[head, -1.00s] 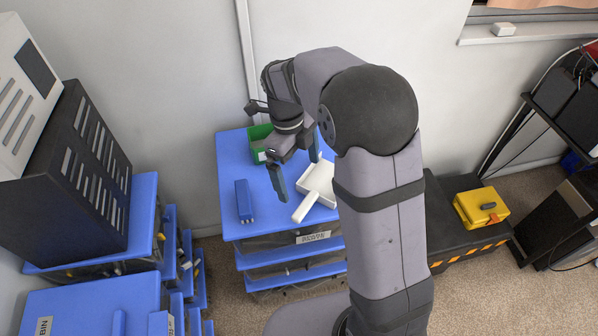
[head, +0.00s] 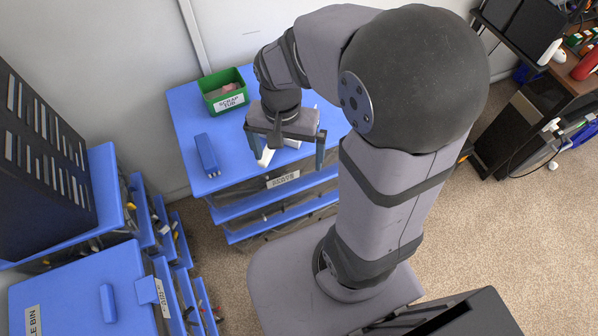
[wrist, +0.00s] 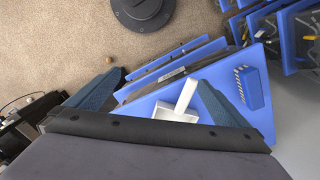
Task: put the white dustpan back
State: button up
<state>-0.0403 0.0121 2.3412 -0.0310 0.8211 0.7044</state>
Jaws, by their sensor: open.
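The white dustpan (head: 265,157) lies on the blue top of a drawer unit, mostly hidden behind my gripper in the head view. In the wrist view the dustpan (wrist: 176,114) shows its tray and its handle, which points up in the picture. My gripper (head: 296,156) is open and empty, its two fingers spread above the drawer top in front of the dustpan. In the wrist view the dustpan shows between the blue fingers of my gripper (wrist: 160,82), closer to the right one, and apart from them as far as I can tell.
On the same blue top (head: 228,165) stand a green scrap tub (head: 224,90) at the back and a blue block-shaped object (head: 207,155) at the left. Another blue drawer unit (head: 75,290) and a dark slotted case (head: 40,150) are at the left.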

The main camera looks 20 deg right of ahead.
jog(key=s+n, duration=0.1)
jog(key=n, duration=0.1)
jog(key=s+f+n, duration=0.1)
jog(key=s+n, duration=0.1)
jog(key=n, duration=0.1)
jog(key=s+n, duration=0.2)
jog(key=shift+d+f, duration=0.2)
jog(key=shift+d, duration=0.05)
jog(key=shift+r+p, duration=0.65)
jog(key=shift+p, duration=0.05)
dwell(0.8)
